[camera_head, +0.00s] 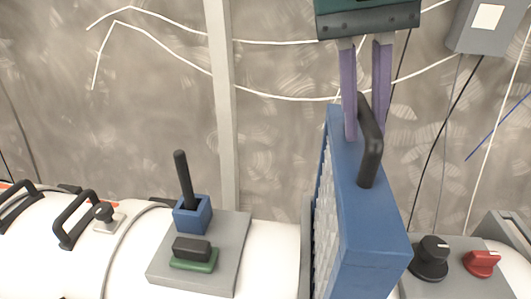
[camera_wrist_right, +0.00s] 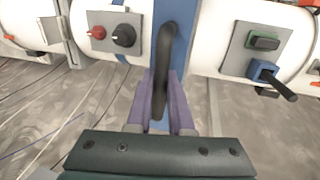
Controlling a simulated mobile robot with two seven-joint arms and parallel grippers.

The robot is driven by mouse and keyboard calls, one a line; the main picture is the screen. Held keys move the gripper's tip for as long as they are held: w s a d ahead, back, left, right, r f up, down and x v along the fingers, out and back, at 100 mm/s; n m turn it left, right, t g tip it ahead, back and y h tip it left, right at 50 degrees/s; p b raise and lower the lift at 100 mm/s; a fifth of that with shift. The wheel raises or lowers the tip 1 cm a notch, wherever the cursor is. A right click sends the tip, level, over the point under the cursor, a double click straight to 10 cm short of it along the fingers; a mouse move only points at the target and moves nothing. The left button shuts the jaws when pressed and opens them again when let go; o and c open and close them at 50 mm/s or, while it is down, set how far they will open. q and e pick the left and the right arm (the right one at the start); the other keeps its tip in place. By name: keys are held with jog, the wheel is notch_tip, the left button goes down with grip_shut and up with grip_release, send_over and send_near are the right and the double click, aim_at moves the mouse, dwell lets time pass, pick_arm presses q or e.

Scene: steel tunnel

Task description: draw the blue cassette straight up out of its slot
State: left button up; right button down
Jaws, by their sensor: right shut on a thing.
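The blue cassette (camera_head: 365,228) has a ribbed pale side face and a black bar handle (camera_head: 371,150) on its top edge. It stands well above the white cylinder's top; its lower end is cut off by the frame. My right gripper (camera_head: 364,118) comes from above, its purple fingers shut on the handle. In the right wrist view the handle (camera_wrist_right: 165,60) runs between the fingers (camera_wrist_right: 165,95), with a strip of the blue cassette (camera_wrist_right: 178,12) behind it. The slot opening is hidden. My left gripper is out of view.
The white cylinder (camera_head: 265,262) carries a grey plate (camera_head: 223,255) with a blue-based lever (camera_head: 192,212) and a green-based black switch (camera_head: 193,252). Right of the cassette are a black knob (camera_head: 431,257) and a red knob (camera_head: 481,263). A grey box (camera_head: 488,22) hangs upper right.

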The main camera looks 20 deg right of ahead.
jog(key=shift+r+p, duration=1.1)
jog(key=shift+r, duration=0.9)
jog(key=shift+r+p, duration=0.75)
jog(key=shift+r, duration=0.3)
